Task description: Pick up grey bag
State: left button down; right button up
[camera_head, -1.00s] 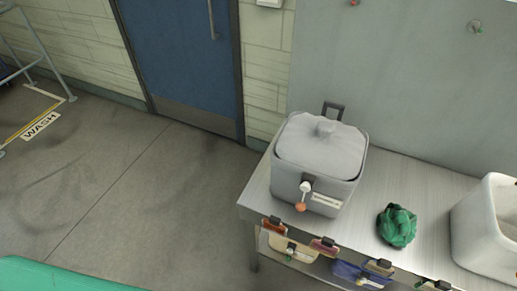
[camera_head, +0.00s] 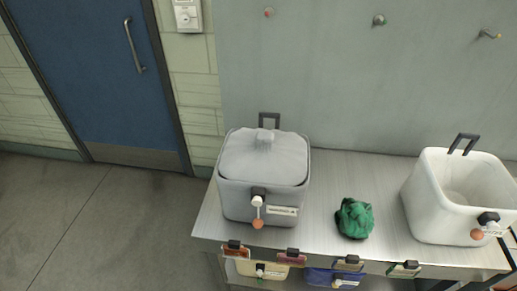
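The grey bag (camera_head: 264,158) lies slumped over the top of a grey bin (camera_head: 240,203) on the left part of the metal table, filling its opening. A small raised knot or tab stands up from the middle of the bag. I cannot tell how far the bag reaches down inside the bin. Neither of my grippers shows in the head view.
The metal table (camera_head: 320,220) also bears a crumpled green cloth (camera_head: 354,218) and a white bin (camera_head: 425,215) on the right. Coloured tags (camera_head: 290,258) hang along its front edge. Hooks (camera_head: 379,19) stick out of the wall above. Floor at the left (camera_head: 110,230) is clear.

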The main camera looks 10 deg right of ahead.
aim_at(274, 166)
jog(key=i+j+z, duration=0.2)
jog(key=j, duration=0.45)
jog(key=j+z, duration=0.25)
jog(key=j, duration=0.35)
